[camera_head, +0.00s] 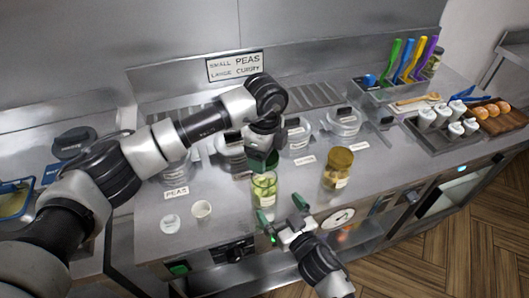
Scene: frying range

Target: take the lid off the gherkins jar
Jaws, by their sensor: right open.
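The gherkins jar (264,190) is clear glass with green slices inside and stands upright near the front edge of the steel counter. My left gripper (264,161) reaches in from the left and points down at the top of this jar. Dark green shows at its fingers; I cannot tell finger from lid there, nor whether it is shut on the lid. My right gripper (283,212) is open and empty, with its green fingertips spread just in front of the jar's lower part. I cannot tell whether it touches the glass.
A second jar (337,170) with a gold-brown lid stands to the right. Clear tubs (343,122) line the back, partly behind my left arm. A dark tray (445,137) of white containers is at the right.

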